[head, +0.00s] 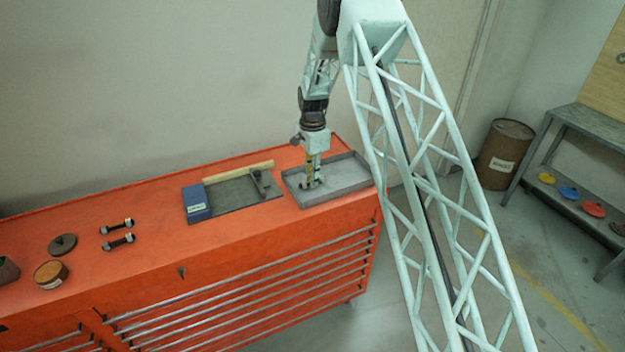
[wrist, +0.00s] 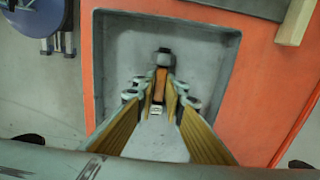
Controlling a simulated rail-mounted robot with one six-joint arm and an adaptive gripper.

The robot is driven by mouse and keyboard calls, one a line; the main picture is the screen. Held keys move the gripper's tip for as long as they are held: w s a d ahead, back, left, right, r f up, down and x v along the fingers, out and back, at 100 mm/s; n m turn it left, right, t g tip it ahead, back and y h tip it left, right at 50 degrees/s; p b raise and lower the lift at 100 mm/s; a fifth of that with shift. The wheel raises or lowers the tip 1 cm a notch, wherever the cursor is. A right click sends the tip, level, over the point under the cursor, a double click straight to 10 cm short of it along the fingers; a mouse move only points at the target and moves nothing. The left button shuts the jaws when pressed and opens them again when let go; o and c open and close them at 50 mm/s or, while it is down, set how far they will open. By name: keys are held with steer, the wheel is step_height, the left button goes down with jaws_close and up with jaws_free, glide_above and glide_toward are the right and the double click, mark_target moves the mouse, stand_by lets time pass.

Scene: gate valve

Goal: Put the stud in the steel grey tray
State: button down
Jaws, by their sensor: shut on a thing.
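The steel grey tray (head: 350,177) sits on the right end of the orange cabinet top. It also shows in the wrist view (wrist: 115,60) beneath my gripper. My gripper (head: 312,184) points down inside the tray's outline, towards its left side in the head view. In the wrist view its yellow fingers (wrist: 160,92) are closed on the stud (wrist: 165,58), whose dark nut end sticks out past the fingertips. The rest of the stud is partly hidden between the fingers. I cannot tell whether the stud touches the tray floor.
Left of the tray lie a dark plate (head: 235,193) with a wooden strip and a blue box (head: 196,202). Two similar studs (head: 117,226) lie further left, near a round dark disc (head: 62,244) and a brown tin (head: 51,273). A shelf and drum stand at right.

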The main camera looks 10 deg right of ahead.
steer(key=shift+f, duration=0.15)
steer(key=c, duration=2.7)
jaws_free()
steer(key=shift+r, duration=0.2)
steer(key=shift+r+b, duration=0.7)
steer(key=shift+r, duration=5.25)
steer(key=shift+r, duration=0.1)
